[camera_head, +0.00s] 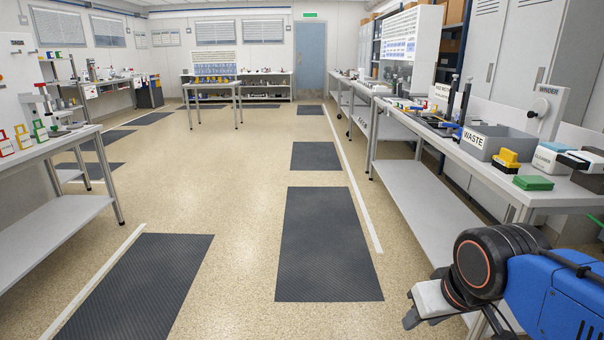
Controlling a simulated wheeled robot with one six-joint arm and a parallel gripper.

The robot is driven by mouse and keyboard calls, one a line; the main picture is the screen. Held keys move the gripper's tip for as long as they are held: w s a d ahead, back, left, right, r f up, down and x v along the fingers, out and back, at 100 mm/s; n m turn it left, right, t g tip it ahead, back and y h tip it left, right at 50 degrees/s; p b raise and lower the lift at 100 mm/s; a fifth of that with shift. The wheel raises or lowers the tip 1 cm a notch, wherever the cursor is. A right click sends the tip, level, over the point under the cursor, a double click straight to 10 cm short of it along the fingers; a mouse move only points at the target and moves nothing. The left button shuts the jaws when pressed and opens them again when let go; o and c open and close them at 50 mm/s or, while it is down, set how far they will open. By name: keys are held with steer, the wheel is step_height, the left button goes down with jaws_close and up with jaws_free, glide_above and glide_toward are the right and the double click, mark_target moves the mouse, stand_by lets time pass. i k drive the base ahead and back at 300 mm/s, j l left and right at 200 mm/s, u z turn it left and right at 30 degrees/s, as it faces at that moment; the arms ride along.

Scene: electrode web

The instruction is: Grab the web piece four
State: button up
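I cannot make out a web piece marked four in the head view. Small coloured items lie on the right bench (425,118) around the dark upright posts, too small to identify. My gripper (418,310) shows at the lower right, at the end of my blue and black arm, low in front of the right bench. It is apart from the items on the bench top. Its fingers are only partly seen, so I cannot tell whether they are open or shut.
On the right bench stand a grey WASTE bin (494,149), a yellow and black block (506,161), a green block (533,183) and a white winder (545,106). A left bench (50,148) holds coloured stands. The floor between, with dark mats (327,240), is clear.

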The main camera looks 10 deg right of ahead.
mark_target(435, 125)
steer(key=i, duration=0.85)
steer(key=i+z, duration=0.1)
steer(key=i, duration=0.8)
